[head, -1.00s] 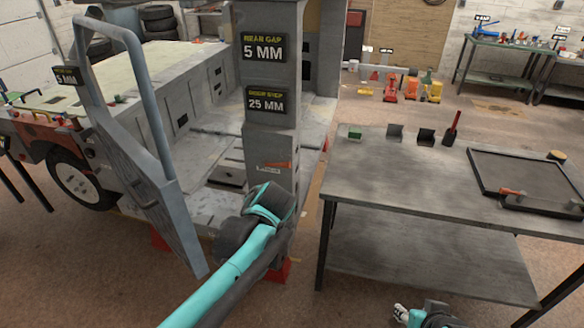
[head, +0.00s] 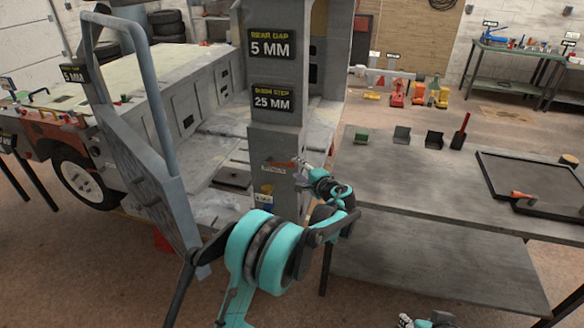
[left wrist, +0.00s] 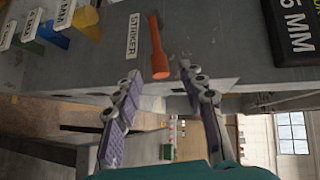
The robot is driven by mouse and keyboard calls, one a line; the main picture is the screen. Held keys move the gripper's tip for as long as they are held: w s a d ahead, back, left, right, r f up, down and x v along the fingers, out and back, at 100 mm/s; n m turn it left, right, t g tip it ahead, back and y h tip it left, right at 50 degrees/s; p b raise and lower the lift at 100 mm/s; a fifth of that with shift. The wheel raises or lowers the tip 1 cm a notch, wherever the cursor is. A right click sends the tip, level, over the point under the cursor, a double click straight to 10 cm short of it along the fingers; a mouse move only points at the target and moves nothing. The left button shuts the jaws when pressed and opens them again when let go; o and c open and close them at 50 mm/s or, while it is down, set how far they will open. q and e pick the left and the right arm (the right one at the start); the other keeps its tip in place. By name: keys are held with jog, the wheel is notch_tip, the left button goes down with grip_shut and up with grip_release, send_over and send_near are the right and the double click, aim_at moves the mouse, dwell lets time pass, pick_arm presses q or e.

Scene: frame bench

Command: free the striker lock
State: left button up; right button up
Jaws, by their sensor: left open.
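The striker lock's orange lever (left wrist: 157,45) stands beside the STRIKER label (left wrist: 133,36) on the grey pillar in the left wrist view. In the head view a small orange-red marking or lever (head: 279,164) shows on the pillar (head: 272,135), too small to tell which. My left gripper (left wrist: 161,76) is open, its two purple-padded fingers on either side of the lever's lower end. I cannot tell whether they touch it. It also shows in the head view (head: 304,168), beside the pillar's right edge. My right gripper (head: 404,320) is partly visible at the bottom edge.
Blue (left wrist: 53,34) and yellow (left wrist: 84,18) labelled gauge pieces sit close by on the pillar. The grey door (head: 150,175) stands open at the left. A workbench (head: 400,185) with blocks, a red-handled tool and a black tray stands right of the pillar.

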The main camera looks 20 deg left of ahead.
aim_at(294, 166)
pick_arm(q)
jog(key=b+x, duration=0.1)
jog(key=x, duration=0.4)
jog(key=shift+c, duration=0.4)
grip_shut()
